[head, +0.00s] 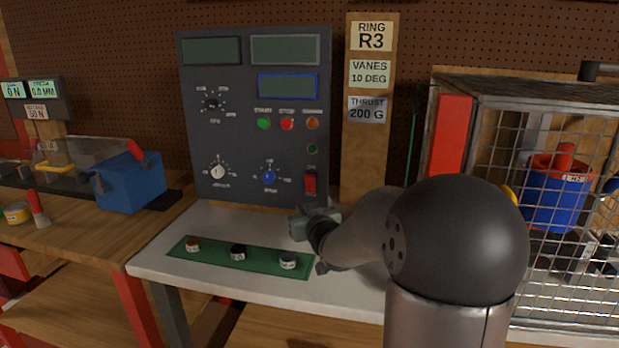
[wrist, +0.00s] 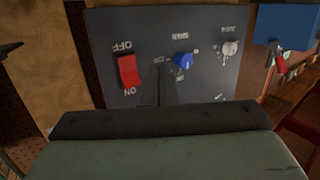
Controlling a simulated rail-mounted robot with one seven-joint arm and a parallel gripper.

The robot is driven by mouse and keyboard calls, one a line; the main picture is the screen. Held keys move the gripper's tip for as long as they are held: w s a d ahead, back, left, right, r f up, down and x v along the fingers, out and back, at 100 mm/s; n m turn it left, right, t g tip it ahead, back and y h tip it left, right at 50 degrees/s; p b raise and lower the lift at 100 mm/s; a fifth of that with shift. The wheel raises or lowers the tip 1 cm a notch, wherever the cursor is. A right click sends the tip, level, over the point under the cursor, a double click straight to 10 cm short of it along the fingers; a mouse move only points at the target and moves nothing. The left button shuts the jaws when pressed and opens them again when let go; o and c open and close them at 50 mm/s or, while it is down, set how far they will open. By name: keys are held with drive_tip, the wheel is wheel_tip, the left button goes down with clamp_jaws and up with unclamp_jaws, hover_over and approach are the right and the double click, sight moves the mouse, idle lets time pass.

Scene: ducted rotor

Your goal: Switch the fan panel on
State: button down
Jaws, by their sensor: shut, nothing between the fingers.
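The fan panel (head: 253,110) is an upright dark grey board with screens, knobs and buttons at the back of the white bench. Its red rocker switch (head: 310,184) is at the lower right, with a label above it. In the wrist view, which shows the panel upside down, the red switch (wrist: 128,71) sits between OFF above and ON below. I cannot tell which way the rocker is tipped. My gripper (head: 308,212) is shut and empty, just below and in front of the switch, apparently apart from it. Its fingertips are hard to make out.
A green mat (head: 215,254) with several small knobs lies on the bench below the panel. A wire cage (head: 560,180) with a blue and red rotor stands to the right. A wooden post (head: 365,150) with labels stands beside the panel. A blue box (head: 130,183) is at left.

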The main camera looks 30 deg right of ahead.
sight(305, 182)
drive_tip(key=shift+w+d+r+p, duration=0.5)
drive_tip(key=shift+w+d, duration=0.15)
drive_tip(key=shift+w, duration=0.15)
drive_tip(key=shift+w+d+r+p, duration=0.5)
drive_tip(key=shift+w+d, duration=0.15)
drive_tip(key=shift+w, duration=0.15)
drive_tip(key=shift+w+d+r+p, duration=0.5)
drive_tip(key=shift+w+d, duration=0.15)
drive_tip(key=shift+w, duration=0.15)
drive_tip(key=shift+w+d+r, duration=0.15)
drive_tip(key=shift+w+d, duration=0.1)
drive_tip(key=shift+w, duration=0.05)
idle(0.3)
drive_tip(key=shift+w+d+r+p, duration=0.15)
drive_tip(key=shift+w+d+p, duration=0.1)
drive_tip(key=shift+w+p, duration=0.1)
idle(0.7)
drive_tip(key=shift+s, duration=0.1)
drive_tip(key=shift+s+a+f+b, duration=0.35)
drive_tip(key=shift+s+a+b, duration=0.2)
drive_tip(key=shift+b, duration=0.1)
